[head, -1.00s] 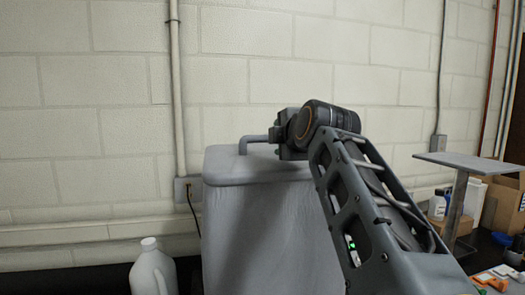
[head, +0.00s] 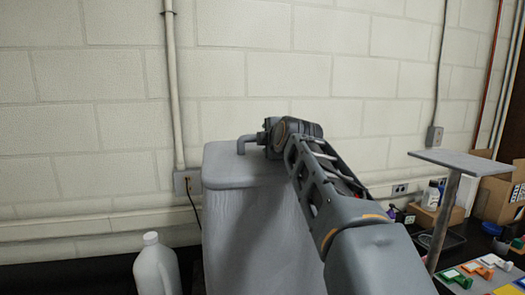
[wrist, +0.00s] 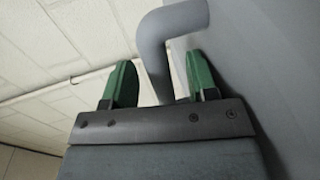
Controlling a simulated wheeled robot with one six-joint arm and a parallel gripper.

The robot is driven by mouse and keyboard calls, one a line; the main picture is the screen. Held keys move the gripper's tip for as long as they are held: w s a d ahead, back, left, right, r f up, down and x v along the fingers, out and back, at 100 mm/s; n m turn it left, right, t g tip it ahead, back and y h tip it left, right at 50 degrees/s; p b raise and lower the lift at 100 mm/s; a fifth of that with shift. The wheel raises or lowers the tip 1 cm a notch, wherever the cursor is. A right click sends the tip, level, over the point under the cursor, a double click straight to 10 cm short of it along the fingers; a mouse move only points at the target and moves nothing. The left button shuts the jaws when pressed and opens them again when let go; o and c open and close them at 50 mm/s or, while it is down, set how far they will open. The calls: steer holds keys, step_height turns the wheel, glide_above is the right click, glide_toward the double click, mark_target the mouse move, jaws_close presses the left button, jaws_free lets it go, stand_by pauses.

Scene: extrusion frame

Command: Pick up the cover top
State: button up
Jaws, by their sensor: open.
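The cover top (head: 222,172) is a grey lid with rounded edges, lying on a tall grey bin (head: 250,240) in the head view. A bent grey handle (head: 246,141) rises from it. My gripper (head: 262,138) is at the right of this handle, and my arm hides the lid's right part. In the wrist view my gripper (wrist: 162,76) has two green fingers spread apart. The bent handle (wrist: 155,45) shows between and beyond the fingers, with a gap at the left finger. The right finger is close to it; contact is unclear.
A white jug (head: 155,265) stands left of the bin. A grey plate on a post (head: 455,163) stands at the right, with cardboard boxes (head: 495,195) behind it. A pale block wall (head: 100,100) with a pipe (head: 174,90) lies behind.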

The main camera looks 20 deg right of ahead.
steer(key=shift+c, duration=0.5)
jaws_close()
steer(key=shift+r, duration=0.1)
step_height(320, 180, up, 10)
steer(key=p, duration=0.1)
stand_by(0.5)
steer(key=c, duration=0.6)
jaws_free()
jaws_close()
